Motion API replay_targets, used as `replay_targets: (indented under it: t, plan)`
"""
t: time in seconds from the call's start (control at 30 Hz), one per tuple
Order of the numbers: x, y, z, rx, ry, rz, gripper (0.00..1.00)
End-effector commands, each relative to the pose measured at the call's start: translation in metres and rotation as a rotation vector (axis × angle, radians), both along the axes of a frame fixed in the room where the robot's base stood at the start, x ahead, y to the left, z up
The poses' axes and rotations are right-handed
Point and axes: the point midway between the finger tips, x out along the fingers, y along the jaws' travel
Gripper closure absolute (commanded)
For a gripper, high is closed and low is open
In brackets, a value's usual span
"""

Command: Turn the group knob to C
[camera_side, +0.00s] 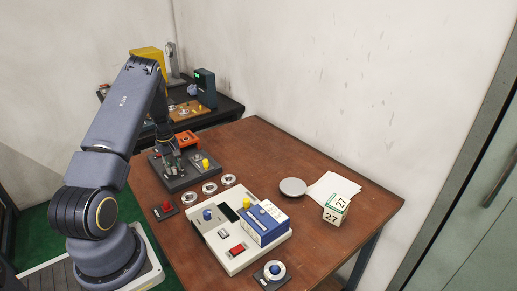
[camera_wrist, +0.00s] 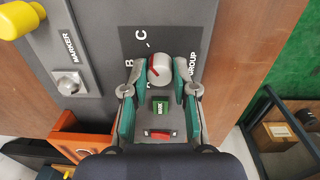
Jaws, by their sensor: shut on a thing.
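The group knob (camera_wrist: 160,68) is a round grey knob with a red pointer mark, on a dark panel marked GROUP (camera_wrist: 193,66). The letters B (camera_wrist: 128,63) and C (camera_wrist: 145,34) show beside and above it; any other letter is covered by my fingers. In the side view my gripper (camera_side: 170,153) is down over the dark grey device (camera_side: 182,183).
An orange box (camera_side: 186,138) is behind. Several rings (camera_side: 209,188) and a white tester (camera_side: 222,255) are in front.

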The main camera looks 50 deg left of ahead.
Motion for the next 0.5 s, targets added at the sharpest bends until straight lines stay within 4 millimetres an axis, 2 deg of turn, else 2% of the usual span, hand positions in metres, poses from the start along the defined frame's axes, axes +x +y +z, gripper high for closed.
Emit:
replay_targets:
  t: [0.27,0.3,0.5]
  plan:
    - [-0.0003,0.0014,0.0005,0.004,-0.001,0.001,1.00]
    - [-0.0003,0.0014,0.0005,0.004,-0.001,0.001,0.70]
    - [-0.0002,0.0009,0.0003,0.002,-0.001,0.001,0.49]
